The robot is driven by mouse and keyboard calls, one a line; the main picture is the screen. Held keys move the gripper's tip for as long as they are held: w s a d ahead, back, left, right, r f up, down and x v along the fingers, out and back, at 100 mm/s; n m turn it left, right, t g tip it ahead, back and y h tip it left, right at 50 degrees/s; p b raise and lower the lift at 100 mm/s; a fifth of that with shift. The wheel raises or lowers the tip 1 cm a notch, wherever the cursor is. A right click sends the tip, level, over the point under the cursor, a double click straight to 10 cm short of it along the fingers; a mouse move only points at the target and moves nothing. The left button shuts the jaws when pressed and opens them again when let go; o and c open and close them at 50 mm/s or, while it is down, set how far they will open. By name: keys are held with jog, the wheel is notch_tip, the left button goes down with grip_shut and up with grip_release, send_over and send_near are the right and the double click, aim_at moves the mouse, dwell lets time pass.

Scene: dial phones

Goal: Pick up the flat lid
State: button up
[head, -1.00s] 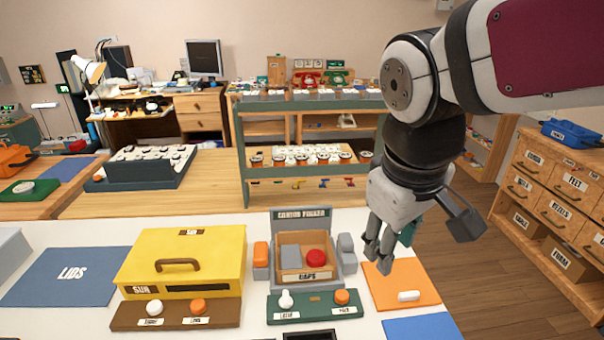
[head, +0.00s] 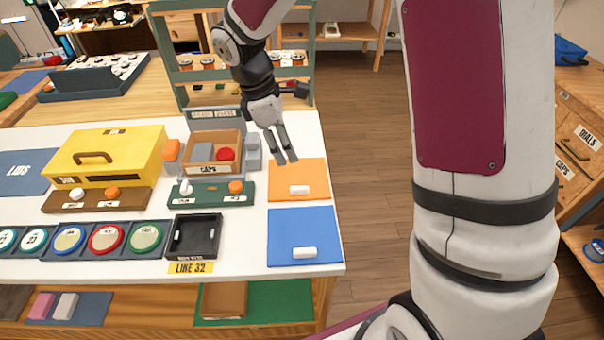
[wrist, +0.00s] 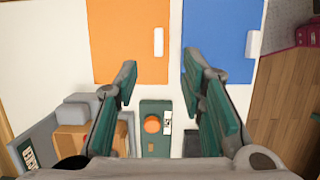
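No piece is marked as the flat lid. A flat orange square (head: 290,173) with a white bar (head: 300,190) and a flat blue square (head: 305,226) with a white bar (head: 304,253) lie at the table's right end. A yellow box top (head: 125,145) with a brown handle sits at the left. My gripper (head: 286,160) is above the table near the orange square's far edge. In the wrist view my gripper (wrist: 160,63) is open and empty, with the orange square (wrist: 125,45) and blue square (wrist: 212,35) beyond its fingertips.
A caps box (head: 203,168) and a green button panel (head: 212,197) stand left of the gripper. A black tray (head: 193,236) and a row of round dials (head: 105,238) line the front. A blue LIDS mat (head: 22,172) lies far left. Floor lies right of the table.

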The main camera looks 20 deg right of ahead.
send_over(299, 187)
jog(key=a, duration=0.1)
notch_tip(299, 187, down, 8)
jog(key=shift+a+x, duration=0.15)
jog(key=shift+x, duration=1.15)
jog(key=shift+a+x, duration=0.15)
jog(key=shift+x, duration=1.2)
jog(key=shift+w, duration=0.15)
jog(key=shift+c, duration=0.6)
grip_shut()
